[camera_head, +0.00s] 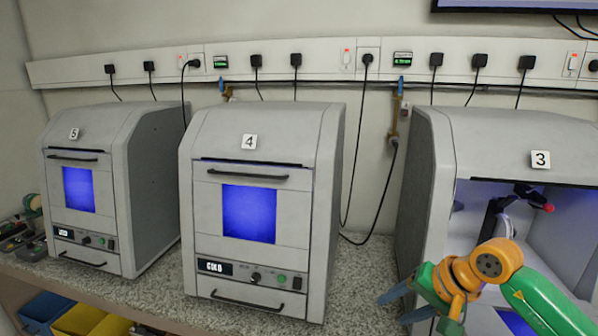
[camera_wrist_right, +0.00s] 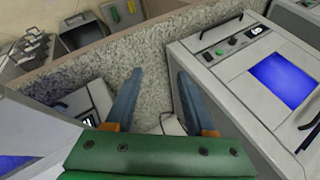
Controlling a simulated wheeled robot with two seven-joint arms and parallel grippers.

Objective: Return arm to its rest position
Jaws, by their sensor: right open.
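My right arm, green and orange, comes in from the lower right in the head view. It passes in front of the open machine marked 3 (camera_head: 470,140). My right gripper (camera_head: 402,303) has two blue fingers pointing left, spread apart, with nothing seen between them. It also shows in the right wrist view (camera_wrist_right: 159,78), with the fingers apart over the speckled counter (camera_wrist_right: 150,55). My left gripper is not in view. Inside machine 3 a dark jointed fixture with a red knob (camera_head: 548,207) shows, partly hidden by my arm.
The closed machine marked 4 (camera_head: 215,270) stands left of my right gripper, and the one marked 5 (camera_head: 85,225) farther left. Both have blue windows. Bare counter shows between machines 4 and 3. A blue bin (camera_head: 42,308) and a yellow bin (camera_head: 80,320) sit below the counter.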

